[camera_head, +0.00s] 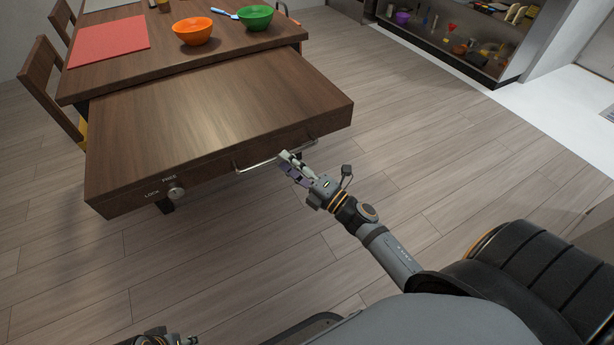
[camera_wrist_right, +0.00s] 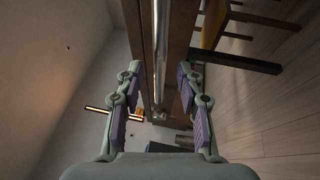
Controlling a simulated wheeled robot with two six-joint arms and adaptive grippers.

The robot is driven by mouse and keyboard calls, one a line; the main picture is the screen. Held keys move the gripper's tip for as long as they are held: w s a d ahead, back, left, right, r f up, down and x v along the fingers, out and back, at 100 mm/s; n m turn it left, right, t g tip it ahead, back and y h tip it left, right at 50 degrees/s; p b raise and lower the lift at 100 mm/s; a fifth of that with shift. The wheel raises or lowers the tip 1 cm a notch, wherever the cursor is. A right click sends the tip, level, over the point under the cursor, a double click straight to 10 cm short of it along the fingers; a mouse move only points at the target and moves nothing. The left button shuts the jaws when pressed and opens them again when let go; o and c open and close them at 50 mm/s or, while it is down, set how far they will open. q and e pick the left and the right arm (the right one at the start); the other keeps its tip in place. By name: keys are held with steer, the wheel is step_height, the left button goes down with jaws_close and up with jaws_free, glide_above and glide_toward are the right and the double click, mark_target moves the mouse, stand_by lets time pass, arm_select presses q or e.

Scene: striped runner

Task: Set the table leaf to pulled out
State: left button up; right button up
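The brown wooden table leaf (camera_head: 220,115) sticks out from under the table top (camera_head: 250,42), a little lower than it. A metal bar handle (camera_head: 262,163) runs along its front edge. A round knob (camera_head: 176,192) sits on the front at the left, beside the words FREE and LOCK; I cannot tell its setting. My right gripper (camera_head: 291,165) is at the right part of the handle. In the right wrist view, its fingers are open on either side of the handle (camera_wrist_right: 161,40), with gaps visible. My left gripper (camera_head: 168,340) barely shows at the bottom edge.
An orange bowl (camera_head: 193,31), a green bowl (camera_head: 255,17) and a red placemat (camera_head: 110,42) are on the table top. A wooden chair (camera_head: 45,80) stands at the left. Open shelves (camera_head: 455,40) stand at the back right. The floor before the leaf is clear.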

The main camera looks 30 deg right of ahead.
steer(key=v, duration=0.9)
